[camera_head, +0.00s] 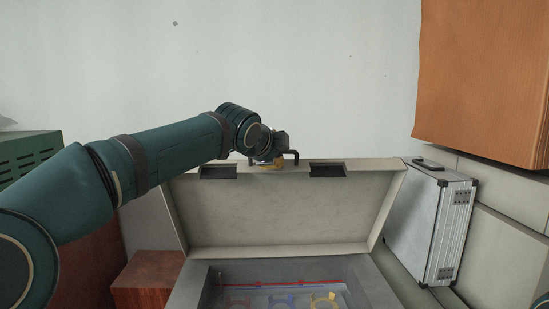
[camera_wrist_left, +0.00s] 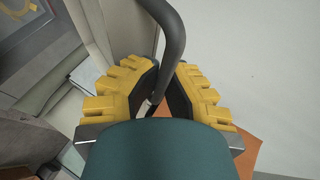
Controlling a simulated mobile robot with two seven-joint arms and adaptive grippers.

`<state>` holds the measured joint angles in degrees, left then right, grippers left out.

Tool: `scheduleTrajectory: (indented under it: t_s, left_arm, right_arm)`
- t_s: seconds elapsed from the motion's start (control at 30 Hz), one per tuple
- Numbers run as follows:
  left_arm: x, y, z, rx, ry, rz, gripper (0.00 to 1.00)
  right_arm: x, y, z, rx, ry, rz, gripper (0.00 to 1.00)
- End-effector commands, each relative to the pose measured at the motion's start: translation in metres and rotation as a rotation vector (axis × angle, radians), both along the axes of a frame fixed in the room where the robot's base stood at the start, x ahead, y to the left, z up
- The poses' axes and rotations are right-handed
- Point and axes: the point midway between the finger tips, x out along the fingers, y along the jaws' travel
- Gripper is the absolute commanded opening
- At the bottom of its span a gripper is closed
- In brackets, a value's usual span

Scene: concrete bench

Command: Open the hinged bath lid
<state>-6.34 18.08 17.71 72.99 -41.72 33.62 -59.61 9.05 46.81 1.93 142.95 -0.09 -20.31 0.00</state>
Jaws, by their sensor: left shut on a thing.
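The bath lid (camera_head: 285,215) is a pale beige panel that stands raised, hinged at the rear of the grey bath (camera_head: 380,280), with its inner face towards me. A dark bar handle (camera_head: 291,156) sits at the lid's upper edge. My left gripper (camera_head: 266,163) is at that edge, and its arm hides part of it. In the left wrist view the yellow-padded fingers (camera_wrist_left: 157,95) are shut around the dark handle (camera_wrist_left: 172,40). The lid also shows there at the upper left (camera_wrist_left: 125,28). My right gripper is in neither view.
Inside the bath lie red, blue and yellow ring-shaped things (camera_head: 325,300) and a red line. A silver case (camera_head: 430,220) stands at the right. A reddish-brown block (camera_head: 147,280) is at the left, and a green vented box (camera_head: 30,155) is further left. A large orange-brown block (camera_head: 485,80) is at the upper right.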

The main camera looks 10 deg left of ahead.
Motion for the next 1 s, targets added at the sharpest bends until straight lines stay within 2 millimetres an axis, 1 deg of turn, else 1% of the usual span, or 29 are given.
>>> scheduleTrajectory:
  t_s: [0.1, 0.47, 0.5, 0.57, 0.87, 1.0]
  left_arm:
    - [0.000, -0.001, 0.003, 0.000, -0.003, -0.002, 0.00]
    - [0.000, -0.001, 0.004, -0.002, -0.004, -0.002, 0.00]
    - [0.000, -0.001, 0.004, -0.002, -0.004, -0.002, 0.20]
    - [0.000, -0.001, 0.004, -0.002, -0.004, -0.002, 0.40]
    - [-0.001, 0.000, 0.003, 0.000, -0.002, 0.000, 0.40]
    - [-0.011, 0.003, 0.008, 0.000, -0.003, 0.001, 0.40]
  right_arm:
    - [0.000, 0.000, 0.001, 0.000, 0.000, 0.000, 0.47]
    - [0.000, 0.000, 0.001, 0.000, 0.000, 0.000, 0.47]
    - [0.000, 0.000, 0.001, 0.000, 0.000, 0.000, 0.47]
    - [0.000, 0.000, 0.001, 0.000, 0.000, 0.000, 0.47]
    - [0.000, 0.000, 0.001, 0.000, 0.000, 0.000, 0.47]
    - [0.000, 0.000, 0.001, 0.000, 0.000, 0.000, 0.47]
